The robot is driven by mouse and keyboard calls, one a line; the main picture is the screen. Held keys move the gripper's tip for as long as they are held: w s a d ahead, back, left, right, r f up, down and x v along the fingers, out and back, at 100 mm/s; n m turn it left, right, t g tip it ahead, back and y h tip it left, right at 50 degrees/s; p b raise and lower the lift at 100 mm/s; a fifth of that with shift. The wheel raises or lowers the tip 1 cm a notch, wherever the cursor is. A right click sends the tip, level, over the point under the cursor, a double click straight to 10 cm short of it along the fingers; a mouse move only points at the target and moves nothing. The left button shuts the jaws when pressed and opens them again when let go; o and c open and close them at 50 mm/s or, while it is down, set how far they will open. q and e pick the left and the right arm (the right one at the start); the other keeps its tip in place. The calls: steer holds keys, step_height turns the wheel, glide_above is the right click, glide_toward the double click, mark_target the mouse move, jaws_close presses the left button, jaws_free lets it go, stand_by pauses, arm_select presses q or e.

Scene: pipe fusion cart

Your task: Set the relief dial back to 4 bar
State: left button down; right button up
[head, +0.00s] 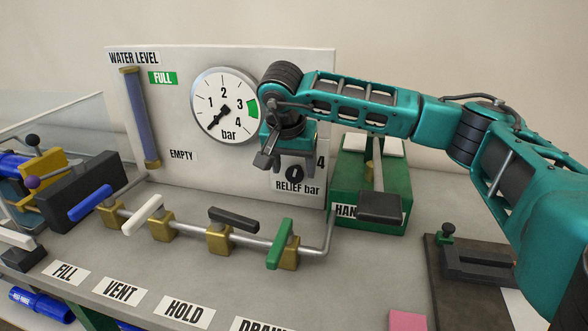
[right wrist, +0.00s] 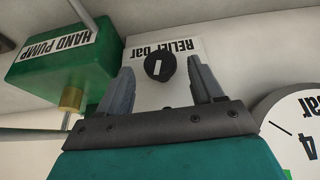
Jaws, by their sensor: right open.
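The relief dial (head: 295,174) is a small black knob with a white mark on the grey panel, above the "RELIEF bar" label. Its mark looks close to upright, and a "4" shows to its upper right; the rest of its scale is hidden by my gripper. My right gripper (head: 294,164) is in front of the dial, open and empty. In the right wrist view the dial (right wrist: 160,67) appears between the two spread fingers (right wrist: 162,70), with a gap on each side. I cannot tell whether the fingertips reach its depth. My left gripper is not in view.
A round pressure gauge (head: 224,105) is left of my right gripper, its needle pointing lower left. The green hand pump (head: 356,190) stands close right of the dial. Several valves with coloured handles (head: 234,220) line a pipe below. A pink block (head: 408,320) lies at the front.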

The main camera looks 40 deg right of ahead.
steer(key=shift+x, duration=0.85)
steer(key=shift+c, duration=0.2)
